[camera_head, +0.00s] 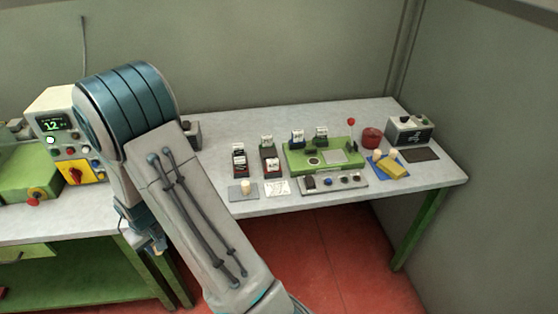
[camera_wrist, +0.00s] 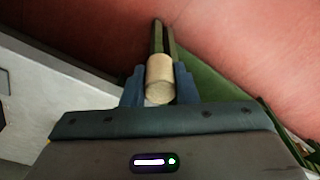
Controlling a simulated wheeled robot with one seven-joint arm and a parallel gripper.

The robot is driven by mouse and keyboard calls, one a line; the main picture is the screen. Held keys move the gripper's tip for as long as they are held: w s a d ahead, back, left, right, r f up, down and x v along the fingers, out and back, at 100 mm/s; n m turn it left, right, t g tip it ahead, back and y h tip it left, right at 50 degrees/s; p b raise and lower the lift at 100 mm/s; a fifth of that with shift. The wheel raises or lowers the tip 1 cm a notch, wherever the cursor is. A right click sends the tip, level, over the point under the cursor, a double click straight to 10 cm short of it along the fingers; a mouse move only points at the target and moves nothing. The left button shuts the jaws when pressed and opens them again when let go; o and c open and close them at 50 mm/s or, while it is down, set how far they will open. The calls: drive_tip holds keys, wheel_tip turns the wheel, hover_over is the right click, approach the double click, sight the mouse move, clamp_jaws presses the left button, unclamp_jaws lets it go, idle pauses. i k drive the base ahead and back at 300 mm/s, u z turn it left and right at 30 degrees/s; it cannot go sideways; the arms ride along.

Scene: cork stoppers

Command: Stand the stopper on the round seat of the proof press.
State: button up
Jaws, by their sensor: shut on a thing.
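My gripper (camera_wrist: 160,75) is shut on a pale, cylindrical cork stopper (camera_wrist: 159,82), which fills the space between the fingers in the wrist view. In the head view my gripper (camera_head: 155,243) hangs low in front of the bench, partly behind my arm, and I cannot make out the stopper there. A green plate (camera_head: 348,149), which looks like the proof press, lies on the right-hand bench, well away from my gripper. A small round spot (camera_head: 314,161) on its left part may be the seat. Another pale stopper-like piece (camera_head: 246,186) stands on a grey pad.
Dark stamp-like blocks (camera_head: 239,160) stand left of the green plate. A grey strip with knobs (camera_head: 334,184) lies in front of it. A control box (camera_head: 65,125) stands at left.

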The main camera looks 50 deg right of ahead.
sight(315, 162)
drive_tip(key=z, duration=1.9)
drive_tip(key=i, duration=0.4)
drive_tip(key=z, duration=0.05)
